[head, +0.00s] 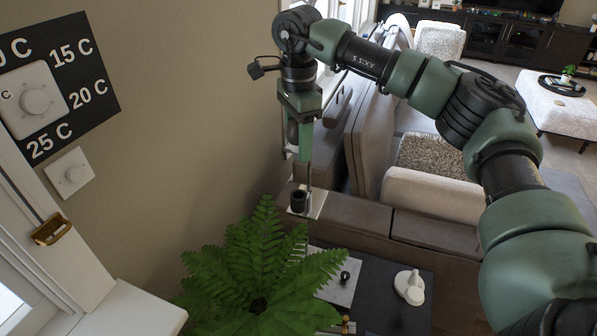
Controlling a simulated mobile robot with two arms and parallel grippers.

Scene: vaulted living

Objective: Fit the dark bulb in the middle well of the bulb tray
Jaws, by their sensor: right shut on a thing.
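My right gripper (304,165) hangs pointing down at the upper middle of the head view. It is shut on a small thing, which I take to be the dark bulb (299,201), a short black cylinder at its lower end. The exact contact is too small to make out. A pale flat plate shows just behind and below this dark piece. A light, flat tray (332,290) lies on the dark table, partly behind the fern, with a small black ring-like piece on it. I cannot make out its wells or confirm that it is the bulb tray. My left gripper is out of view.
A fern (258,275) covers the table's left side. A white rounded object (409,287) stands on the dark table (390,315), right of the tray. Small brass-coloured pieces (347,325) lie near the front. A brown sofa (350,217) stands behind; a wall with dials is at left.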

